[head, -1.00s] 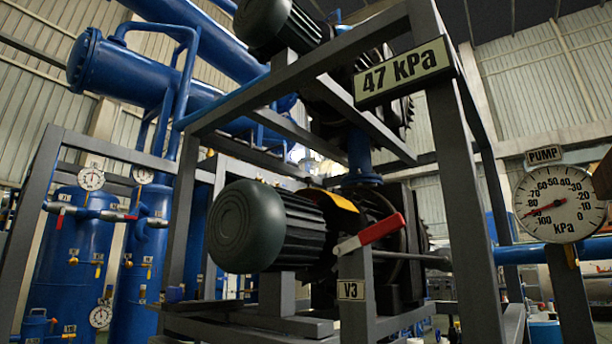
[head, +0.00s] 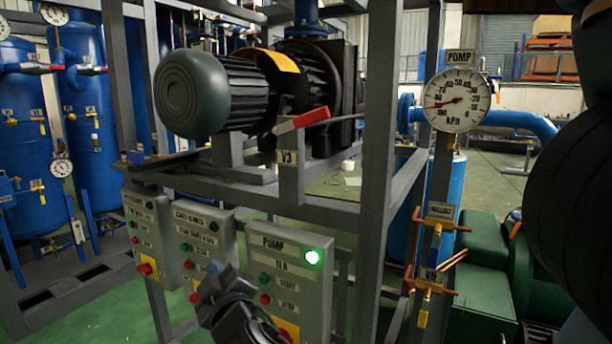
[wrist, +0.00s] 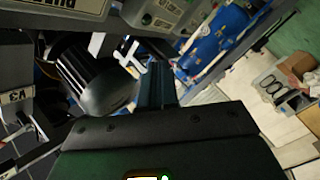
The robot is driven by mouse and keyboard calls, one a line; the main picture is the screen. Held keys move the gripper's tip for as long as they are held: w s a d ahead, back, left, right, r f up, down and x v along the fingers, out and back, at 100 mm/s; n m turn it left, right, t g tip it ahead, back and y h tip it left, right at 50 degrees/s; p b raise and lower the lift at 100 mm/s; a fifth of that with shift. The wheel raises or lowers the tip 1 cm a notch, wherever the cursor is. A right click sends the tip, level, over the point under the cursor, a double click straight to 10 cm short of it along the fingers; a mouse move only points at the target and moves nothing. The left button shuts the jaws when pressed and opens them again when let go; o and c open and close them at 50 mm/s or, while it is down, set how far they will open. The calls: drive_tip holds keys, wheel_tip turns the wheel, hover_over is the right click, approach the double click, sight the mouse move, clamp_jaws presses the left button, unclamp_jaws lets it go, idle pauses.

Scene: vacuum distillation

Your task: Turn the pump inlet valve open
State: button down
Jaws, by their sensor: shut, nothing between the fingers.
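The valve labelled V3 has a red-ended lever (head: 302,120) at the pump frame, above its V3 plate (head: 288,158). The lever slants up to the right. Which valve is the pump inlet is not written on it. My gripper (head: 213,272) is low in the head view, in front of the PUMP control box (head: 290,275), well below and left of the lever and apart from it. In the wrist view my closed, empty fingers (wrist: 155,85) point past a dark motor (wrist: 90,80). A V3 plate (wrist: 17,95) shows upside down at the left edge there.
The PUMP gauge (head: 457,99) stands on a post at right, its needle pointing left. A green lamp (head: 312,257) is lit on the PUMP box. Grey frame posts (head: 378,150) surround the pump motor (head: 210,95). Smaller valves and copper pipes (head: 428,260) stand at lower right.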

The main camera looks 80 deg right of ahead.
drive_tip(key=s+d+r+m+g+h+p, duration=0.15)
drive_tip(key=d+r+m+g+p, duration=0.4)
drive_tip(key=r, duration=0.85)
drive_tip(key=d+r+m+g+h+p, duration=0.25)
drive_tip(key=d+r+m+g, duration=0.5)
drive_tip(key=r, duration=0.65)
drive_tip(key=s+a+r+m+g+y+p, duration=0.1)
drive_tip(key=s+a+r+m+y, duration=0.3)
drive_tip(key=r+y, duration=0.4)
drive_tip(key=s+a+r+m+g+y+p, duration=0.1)
drive_tip(key=s+r+m+y, duration=0.4)
drive_tip(key=r, duration=0.4)
drive_tip(key=n, duration=0.1)
hover_over(300, 122)
drive_tip(key=s, duration=0.1)
drive_tip(key=shift+y, duration=0.4)
wheel_tip(300, 122, down, 12)
drive_tip(key=shift+a+r+b, duration=0.1)
drive_tip(key=shift+b, duration=0.2)
drive_tip(key=shift+s+f, duration=0.2)
drive_tip(key=shift+f, duration=0.25)
